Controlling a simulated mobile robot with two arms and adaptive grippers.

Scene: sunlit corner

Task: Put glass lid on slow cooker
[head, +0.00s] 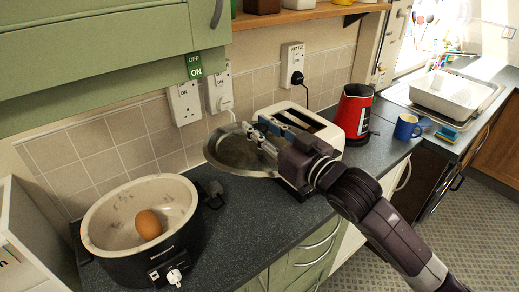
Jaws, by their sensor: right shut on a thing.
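The slow cooker (150,262) stands on the dark worktop at the lower left. It is uncovered, with a cream inner pot and a black outside with a dial. A brown egg (148,225) lies in its pot. My right gripper (262,138) is shut on the glass lid (235,158), a round see-through disc with a metal rim. The lid is to the right of the cooker, in front of the toaster, and looks tilted. It appears held above the worktop. The gripper's fingers hide part of the lid. My left gripper is not in view.
A cream toaster (312,119) stands behind my right gripper. A red kettle (354,112), a blue mug (407,127) and a white basin (446,93) are further right. Plugged sockets line the tiled wall. A green cupboard (90,45) overhangs the cooker. Worktop (245,230) between cooker and arm is clear.

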